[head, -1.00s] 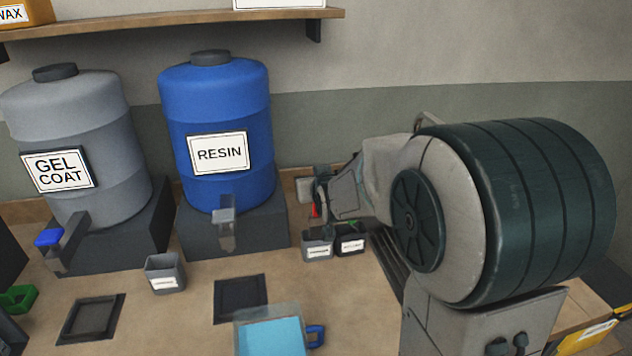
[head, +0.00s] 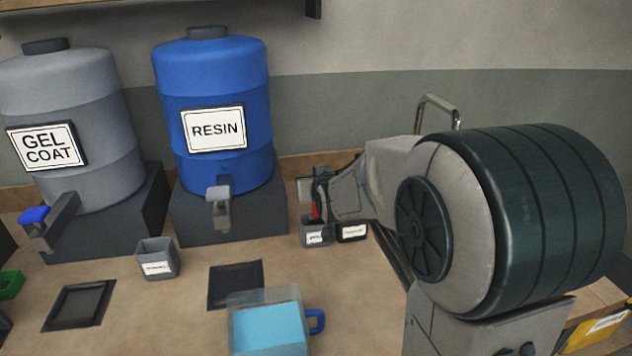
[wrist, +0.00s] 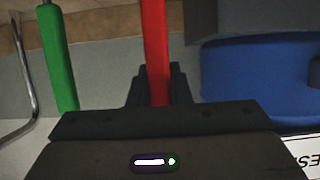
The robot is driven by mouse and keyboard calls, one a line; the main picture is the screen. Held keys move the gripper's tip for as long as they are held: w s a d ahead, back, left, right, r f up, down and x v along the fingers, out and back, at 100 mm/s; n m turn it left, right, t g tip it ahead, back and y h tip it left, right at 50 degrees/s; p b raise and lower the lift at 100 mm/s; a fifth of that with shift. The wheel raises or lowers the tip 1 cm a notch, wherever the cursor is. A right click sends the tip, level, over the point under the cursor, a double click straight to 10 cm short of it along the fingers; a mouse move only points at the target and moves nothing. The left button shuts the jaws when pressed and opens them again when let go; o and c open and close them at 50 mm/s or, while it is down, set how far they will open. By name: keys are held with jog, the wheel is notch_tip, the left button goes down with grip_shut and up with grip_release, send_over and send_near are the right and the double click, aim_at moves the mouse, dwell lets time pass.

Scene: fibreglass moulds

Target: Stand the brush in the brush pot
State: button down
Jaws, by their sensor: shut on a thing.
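My gripper (head: 319,190) is shut on a red handle, which I take to be the brush (head: 316,212). In the wrist view the red handle (wrist: 155,40) runs upright between the dark fingers (wrist: 157,88). In the head view its lower end meets the rim of a small grey labelled pot (head: 314,237) at the back of the bench. I cannot tell whether it is inside or behind that rim. A dark labelled pot (head: 352,232) stands just right of it. Their labels are too small to read, so I cannot tell which is the brush pot.
A green handle (wrist: 58,60) and a bent metal rod (wrist: 27,80) show left in the wrist view. The blue resin drum (head: 212,110) and grey gel coat drum (head: 70,120) stand left. Another grey pot (head: 158,259) and a blue-filled jug (head: 268,325) stand nearer.

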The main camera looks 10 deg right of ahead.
jog(key=c, duration=1.3)
grip_release()
jog(key=shift+o, duration=0.2)
jog(key=shift+s, duration=0.15)
jog(key=v, duration=1.3)
jog(key=shift+s+r, duration=0.2)
jog(key=shift+s, duration=0.05)
jog(key=s+f+g+p, duration=0.1)
jog(key=s+f+g, duration=0.3)
jog(key=s, duration=0.5)
jog(key=s+f+g+p, duration=0.1)
jog(key=s+f+g, duration=0.3)
jog(key=s+g, duration=0.2)
jog(key=s, duration=0.2)
jog(key=shift+s+f+g+p, duration=0.4)
